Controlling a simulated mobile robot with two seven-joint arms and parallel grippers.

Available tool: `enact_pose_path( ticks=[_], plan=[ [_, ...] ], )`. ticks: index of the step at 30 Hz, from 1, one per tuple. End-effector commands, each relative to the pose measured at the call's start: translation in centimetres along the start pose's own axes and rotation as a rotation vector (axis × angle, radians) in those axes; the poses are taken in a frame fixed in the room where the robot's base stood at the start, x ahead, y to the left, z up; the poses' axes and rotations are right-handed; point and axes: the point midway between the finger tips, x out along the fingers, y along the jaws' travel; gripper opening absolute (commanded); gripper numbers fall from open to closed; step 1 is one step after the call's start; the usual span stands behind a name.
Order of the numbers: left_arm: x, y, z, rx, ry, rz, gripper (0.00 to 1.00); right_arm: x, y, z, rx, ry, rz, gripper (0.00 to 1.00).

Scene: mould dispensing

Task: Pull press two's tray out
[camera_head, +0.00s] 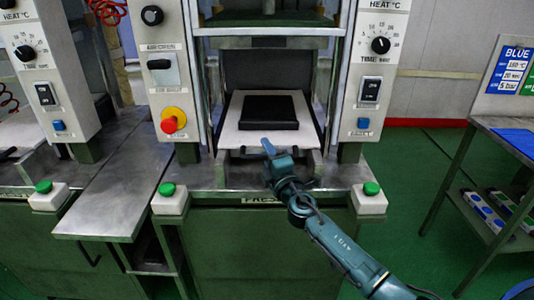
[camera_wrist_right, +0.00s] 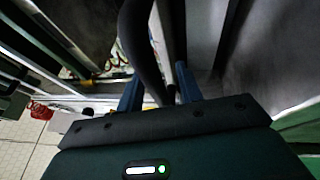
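The press in the middle of the head view has a pale tray (camera_head: 234,137) inside its opening. A black block-shaped mould (camera_head: 268,112) lies on the tray. A dark handle bar (camera_head: 243,151) runs along the tray's front edge, partly hidden by my gripper. My right gripper (camera_head: 266,147) is at this front edge. In the right wrist view its two blue fingers (camera_wrist_right: 159,92) stand apart, with the dark bar (camera_wrist_right: 147,50) passing between them. A gap shows beside the bar, so the fingers do not look closed on it. My left gripper is not in view.
Green buttons (camera_head: 167,189) (camera_head: 371,188) flank the press front, and a red knob (camera_head: 173,121) is on its left panel. A metal side table (camera_head: 115,195) stands left, beside another press (camera_head: 45,70). A rack (camera_head: 480,123) stands right. Green floor (camera_head: 425,165) lies between.

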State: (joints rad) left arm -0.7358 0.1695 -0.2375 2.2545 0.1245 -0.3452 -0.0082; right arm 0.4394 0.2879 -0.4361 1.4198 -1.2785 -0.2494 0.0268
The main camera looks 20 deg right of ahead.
Motion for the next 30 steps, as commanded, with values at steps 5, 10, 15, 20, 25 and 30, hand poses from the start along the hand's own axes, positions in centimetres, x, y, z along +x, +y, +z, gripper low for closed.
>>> enact_pose_path(
  ticks=[5,10,15,20,25,30],
  plan=[
    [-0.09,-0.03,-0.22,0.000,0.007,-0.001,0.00,0.35,0.02,-0.03,0.000,0.001,0.000,0.36],
    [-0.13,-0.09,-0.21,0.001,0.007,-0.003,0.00,0.32,0.02,-0.02,0.000,0.001,0.000,0.34],
    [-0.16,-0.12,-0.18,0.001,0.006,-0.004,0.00,0.31,0.03,-0.02,0.001,0.000,0.000,0.21],
    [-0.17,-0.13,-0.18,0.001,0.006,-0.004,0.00,0.34,0.14,0.00,0.000,0.000,0.002,0.07],
    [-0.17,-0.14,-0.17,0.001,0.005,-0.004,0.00,0.37,0.26,0.01,0.000,0.000,0.004,0.00],
    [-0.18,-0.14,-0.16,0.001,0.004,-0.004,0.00,0.40,0.38,0.03,-0.001,0.000,0.007,0.00]
  ],
)
